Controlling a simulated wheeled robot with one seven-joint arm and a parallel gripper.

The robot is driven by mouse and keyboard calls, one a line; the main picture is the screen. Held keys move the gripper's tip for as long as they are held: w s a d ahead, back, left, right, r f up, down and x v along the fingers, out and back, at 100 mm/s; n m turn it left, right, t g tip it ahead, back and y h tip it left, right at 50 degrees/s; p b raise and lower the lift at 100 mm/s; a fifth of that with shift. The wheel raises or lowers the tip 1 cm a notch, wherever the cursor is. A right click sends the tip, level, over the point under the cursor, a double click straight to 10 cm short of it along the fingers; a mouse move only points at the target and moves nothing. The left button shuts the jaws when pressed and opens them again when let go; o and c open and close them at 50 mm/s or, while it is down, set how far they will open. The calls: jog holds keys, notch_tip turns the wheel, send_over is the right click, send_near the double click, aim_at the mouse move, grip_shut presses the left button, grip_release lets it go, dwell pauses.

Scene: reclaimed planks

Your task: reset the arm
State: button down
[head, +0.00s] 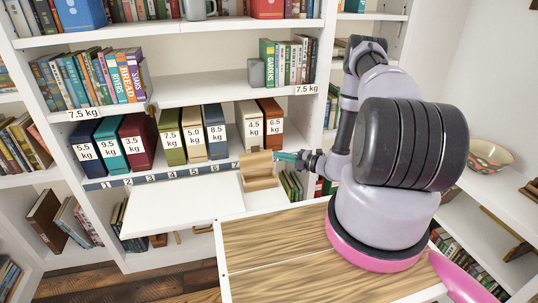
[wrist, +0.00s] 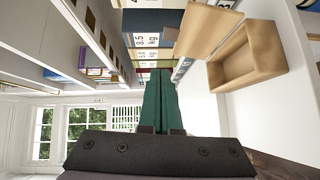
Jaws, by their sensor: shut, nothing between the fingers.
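My gripper (head: 277,156) is at the end of my arm, which reaches left from the right side of the head view toward the middle shelf. Its teal fingers lie together with nothing between them, and they also show in the wrist view (wrist: 160,85). In the head view the fingertips are close to a light wooden holder (head: 261,181) at the shelf's front edge. The wrist view shows that holder (wrist: 262,60) as an open box shape to the right of the fingers. I cannot tell whether the fingers touch it.
Several weight-labelled boxes, such as a maroon one (head: 136,142) and a green one (head: 171,135), stand on the numbered shelf. A white board (head: 180,215) juts out below, with its top clear. A patterned bowl (head: 488,155) sits at the right.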

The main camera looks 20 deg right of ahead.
jog(key=s+a+r+n+g, duration=0.2)
jog(key=r+n+g, duration=0.2)
jog(key=r+n, duration=0.45)
jog(key=s+a+r+n+g, duration=0.3)
jog(key=r+n, duration=0.3)
jog(key=r, duration=0.5)
jog(key=s+a+r+n+g, duration=0.2)
jog(key=r+n+g, duration=0.2)
jog(key=r+n, duration=0.45)
jog(key=s+d+r+n+t+h, duration=0.2)
jog(key=s+r+n+h, duration=0.3)
jog(key=s+r+n, duration=0.4)
jog(key=s+d+r+n+t+h, duration=0.2)
jog(key=s+r+n+t+h, duration=0.2)
jog(key=s+r+n, duration=0.5)
jog(key=s+r+h, duration=0.1)
jog(key=s+r, duration=0.2)
jog(key=r, duration=0.1)
jog(key=shift+s+d+r+n, duration=0.2)
jog(key=shift+r+n, duration=0.15)
jog(key=shift+n, duration=0.05)
